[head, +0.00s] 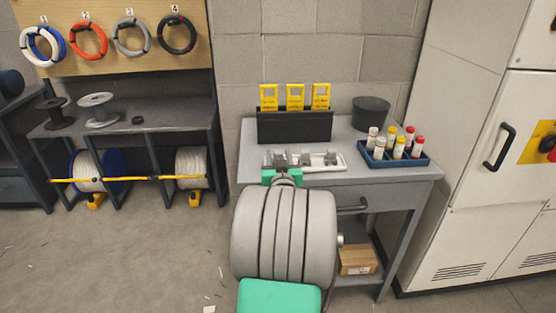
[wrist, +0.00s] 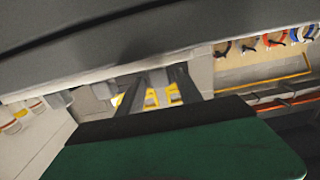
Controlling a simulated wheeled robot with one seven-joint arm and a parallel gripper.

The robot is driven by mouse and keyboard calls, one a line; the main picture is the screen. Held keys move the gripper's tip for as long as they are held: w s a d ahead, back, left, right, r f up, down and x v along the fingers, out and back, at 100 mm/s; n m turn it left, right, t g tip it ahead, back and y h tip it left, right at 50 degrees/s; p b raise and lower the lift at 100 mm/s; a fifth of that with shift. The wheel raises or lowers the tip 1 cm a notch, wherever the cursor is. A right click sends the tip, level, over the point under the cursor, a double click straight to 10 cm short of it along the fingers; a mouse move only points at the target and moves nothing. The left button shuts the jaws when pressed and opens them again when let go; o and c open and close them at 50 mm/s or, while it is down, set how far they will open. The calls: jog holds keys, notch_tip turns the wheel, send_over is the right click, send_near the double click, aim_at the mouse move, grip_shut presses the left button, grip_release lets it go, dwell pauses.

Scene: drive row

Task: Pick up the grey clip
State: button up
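A pale tray (head: 338,167) near the front of the grey workbench holds several small grey clips (head: 330,158). Which one the task means is not clear. My gripper (head: 285,170) is at the bench's front edge, just in front of the tray's left half; my arm hides much of it. In the wrist view, which is upside down, the two dark fingers (wrist: 160,76) stand apart and reach toward the tray. Grey clips (wrist: 103,90) show beside them, and a grey shape lies between the tips, possibly a clip. I cannot tell whether the fingers touch it.
Behind the tray, a black holder (head: 295,126) carries three yellow devices. A dark pot (head: 371,113) and a blue rack (head: 396,157) of capped bottles stand to the right. A drawer handle (head: 352,206) juts from the bench front. A white cabinet (head: 475,185) stands at right.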

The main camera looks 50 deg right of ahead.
grip_shut()
jog(key=shift+r, duration=0.1)
dwell(0.4)
